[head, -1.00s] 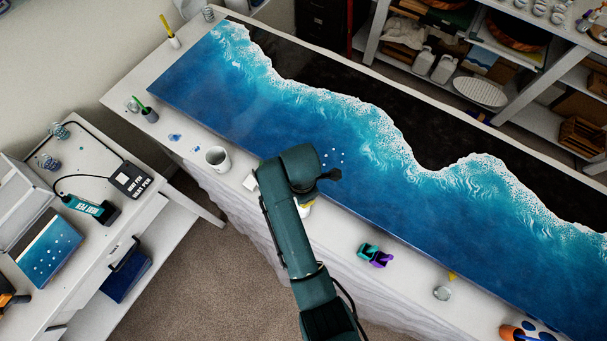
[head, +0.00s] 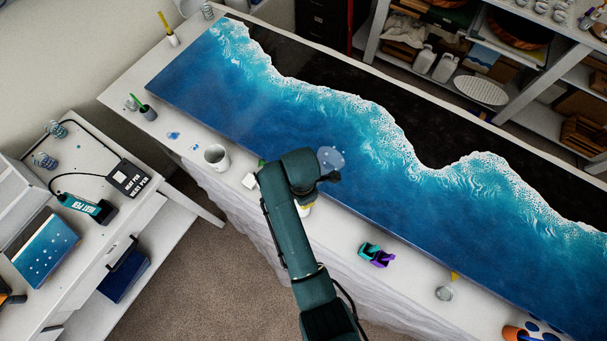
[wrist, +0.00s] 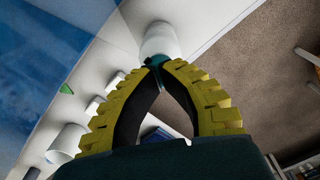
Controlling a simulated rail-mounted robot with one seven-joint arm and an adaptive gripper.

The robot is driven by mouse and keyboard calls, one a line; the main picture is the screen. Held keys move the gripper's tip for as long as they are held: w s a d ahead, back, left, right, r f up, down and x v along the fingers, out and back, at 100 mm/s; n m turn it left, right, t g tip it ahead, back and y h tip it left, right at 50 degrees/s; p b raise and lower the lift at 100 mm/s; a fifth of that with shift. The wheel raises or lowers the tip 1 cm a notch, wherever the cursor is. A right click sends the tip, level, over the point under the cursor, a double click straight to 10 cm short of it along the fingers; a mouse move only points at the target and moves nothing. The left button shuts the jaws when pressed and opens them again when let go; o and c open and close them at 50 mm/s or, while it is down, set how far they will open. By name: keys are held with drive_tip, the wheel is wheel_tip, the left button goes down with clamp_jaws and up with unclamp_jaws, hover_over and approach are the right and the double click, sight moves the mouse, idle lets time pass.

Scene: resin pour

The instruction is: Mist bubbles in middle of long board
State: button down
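The long board (head: 240,112) lies diagonally across the white table, with blue resin, white foam lines and a dark far side. A pale misty patch (head: 331,159) with small white bubble dots lies on the blue near the board's middle, just beside my wrist. My gripper (wrist: 158,68) has yellow ridged fingers whose tips meet on the teal neck of a white bottle (wrist: 160,40). The bottle's top is hidden in the wrist view. In the head view my arm hides most of the gripper and bottle.
Teal and purple clips (head: 376,255) and a small clear cup (head: 444,293) are to the right. A side table (head: 90,165) holds a heat pen.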

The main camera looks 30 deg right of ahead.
drive_tip(key=shift+r+p, duration=1)
drive_tip(key=shift+p, duration=0.25)
drive_tip(key=shift+f, duration=0.1)
drive_tip(key=shift+f+b, duration=0.7)
drive_tip(key=shift+f, duration=0.3)
wheel_tip(320, 180, up, 2)
drive_tip(key=shift+r+p, duration=0.1)
drive_tip(key=shift+p, duration=1.05)
